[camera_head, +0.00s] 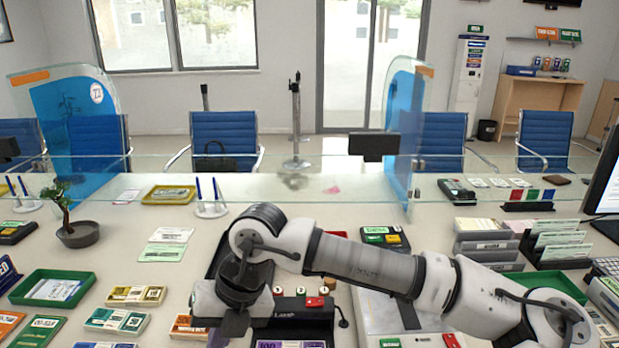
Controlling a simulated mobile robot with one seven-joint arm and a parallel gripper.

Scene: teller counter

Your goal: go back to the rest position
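My arm reaches in from the lower right and bends down over the middle of the teller counter (120,262). My gripper (228,328) points down at the lower edge of the picture, in front of a black device with a red key (300,305). Its fingers are dark and mostly hidden or cut off by the view, so I cannot tell whether it is open or holds anything. The arm covers part of the counter behind it.
Banknote bundles (117,320) and a green tray (55,288) lie on the left. A small bonsai (78,232) stands behind them. A glass screen (290,176) runs along the back. Card holders (560,243) and a monitor (605,185) stand at right.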

